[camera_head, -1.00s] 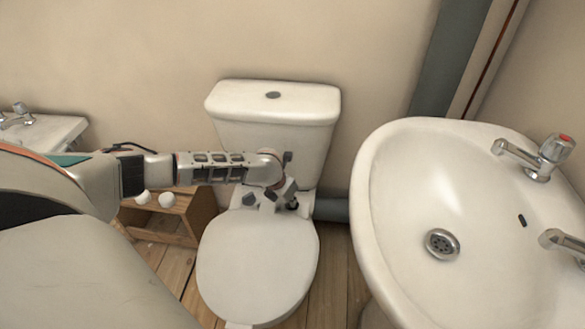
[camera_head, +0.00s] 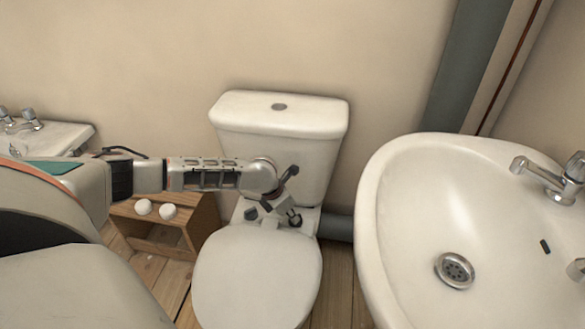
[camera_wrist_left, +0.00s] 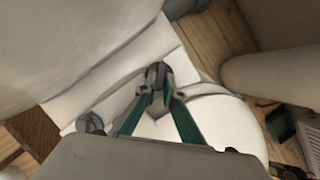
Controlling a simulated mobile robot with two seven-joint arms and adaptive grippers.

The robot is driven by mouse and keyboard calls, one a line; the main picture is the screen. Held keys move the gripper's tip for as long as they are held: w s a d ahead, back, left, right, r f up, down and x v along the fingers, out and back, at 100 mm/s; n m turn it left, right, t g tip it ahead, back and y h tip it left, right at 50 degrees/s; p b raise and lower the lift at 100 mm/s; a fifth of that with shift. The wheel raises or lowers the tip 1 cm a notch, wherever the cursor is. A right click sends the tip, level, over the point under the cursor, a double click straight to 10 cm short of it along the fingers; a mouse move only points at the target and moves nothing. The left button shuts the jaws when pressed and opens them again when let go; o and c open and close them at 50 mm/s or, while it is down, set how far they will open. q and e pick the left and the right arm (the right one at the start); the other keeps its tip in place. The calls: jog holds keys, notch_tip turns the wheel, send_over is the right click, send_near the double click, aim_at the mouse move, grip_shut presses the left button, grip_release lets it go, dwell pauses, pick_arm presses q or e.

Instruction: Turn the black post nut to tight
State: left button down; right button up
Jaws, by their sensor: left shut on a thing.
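The white toilet (camera_head: 258,275) stands in the middle of the head view with its lid down. The black post nut (camera_head: 297,221) is at the right rear of the seat, in front of the cistern. My left gripper (camera_head: 292,214) reaches down to it from the left and is shut on it. My right gripper is not in view.
The cistern (camera_head: 280,125) rises close behind the gripper. A washbasin (camera_head: 400,205) stands close at the right. A wooden box (camera_head: 205,222) with white rolls is left of the toilet. A grey pipe (camera_head: 336,227) runs behind the toilet at right.

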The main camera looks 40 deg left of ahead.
pick_arm(q)
jog(key=c, duration=2.1)
grip_release()
jog(key=shift+s+f, duration=0.2)
jog(key=shift+f, duration=0.1)
jog(key=shift+c, duration=0.2)
jog(key=shift+w, duration=0.1)
jog(key=shift+r, duration=0.2)
jog(key=v, duration=1.2)
jog(key=shift+f, duration=0.1)
